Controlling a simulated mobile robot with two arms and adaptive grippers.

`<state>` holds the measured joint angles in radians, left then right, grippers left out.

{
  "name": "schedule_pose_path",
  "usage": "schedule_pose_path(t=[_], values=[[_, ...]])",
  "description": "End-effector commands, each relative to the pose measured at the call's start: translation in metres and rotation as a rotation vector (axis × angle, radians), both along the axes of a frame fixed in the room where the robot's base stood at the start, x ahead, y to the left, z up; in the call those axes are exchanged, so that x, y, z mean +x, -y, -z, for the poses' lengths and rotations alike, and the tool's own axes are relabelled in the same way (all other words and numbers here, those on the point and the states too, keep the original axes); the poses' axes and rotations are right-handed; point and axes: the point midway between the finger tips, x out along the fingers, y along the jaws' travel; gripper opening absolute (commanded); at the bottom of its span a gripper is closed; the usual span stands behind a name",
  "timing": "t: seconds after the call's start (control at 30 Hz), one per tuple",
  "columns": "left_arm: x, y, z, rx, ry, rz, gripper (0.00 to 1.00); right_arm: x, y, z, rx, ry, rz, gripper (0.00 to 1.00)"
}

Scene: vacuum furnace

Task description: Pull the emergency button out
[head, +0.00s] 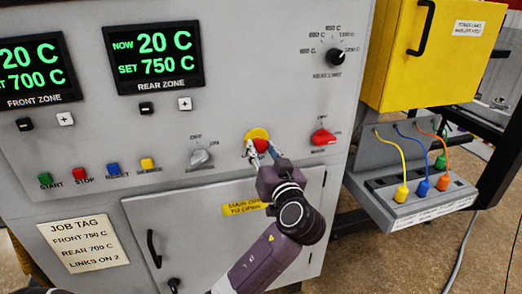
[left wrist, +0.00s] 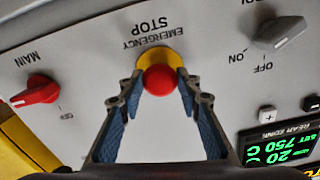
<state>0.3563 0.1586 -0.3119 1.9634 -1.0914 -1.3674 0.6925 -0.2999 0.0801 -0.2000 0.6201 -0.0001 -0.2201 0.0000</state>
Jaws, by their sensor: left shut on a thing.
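The emergency button (head: 260,145) is a red knob on a yellow round base on the grey furnace panel. It also shows in the left wrist view (left wrist: 160,79), upside down under the label "EMERGENCY STOP". My left gripper (head: 256,151) reaches up to it from below, with its two fingertips on either side of the red knob. It is shut on the knob, which partly hides behind a finger in the head view. My right gripper is in neither view.
A red MAIN knob (head: 323,136) sits right of the button and a grey OFF/ON knob (head: 199,157) left of it. Below is the door with a black handle (head: 154,248). A yellow cabinet (head: 432,60) and a cable panel (head: 385,200) stand at right.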

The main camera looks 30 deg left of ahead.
Motion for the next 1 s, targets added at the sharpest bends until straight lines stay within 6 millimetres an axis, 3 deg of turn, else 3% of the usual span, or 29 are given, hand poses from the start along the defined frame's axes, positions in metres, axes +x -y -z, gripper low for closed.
schedule_pose_path(t=[0.03, 0.07, 0.23, 0.57, 1.0], values=[[0.000, 0.001, 0.002, -0.002, -0.004, 0.002, 0.00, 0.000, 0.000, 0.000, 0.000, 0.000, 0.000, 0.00], [0.000, 0.001, 0.002, -0.003, -0.005, 0.002, 0.33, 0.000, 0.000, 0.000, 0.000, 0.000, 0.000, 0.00], [0.000, 0.001, 0.002, -0.003, -0.005, 0.002, 0.50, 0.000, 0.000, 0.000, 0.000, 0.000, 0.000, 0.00], [-0.002, 0.004, 0.002, -0.003, -0.004, 0.002, 0.50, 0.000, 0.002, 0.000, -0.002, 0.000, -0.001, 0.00], [-0.055, 0.066, 0.003, -0.006, -0.007, 0.004, 0.50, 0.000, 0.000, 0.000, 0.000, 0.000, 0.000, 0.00]])
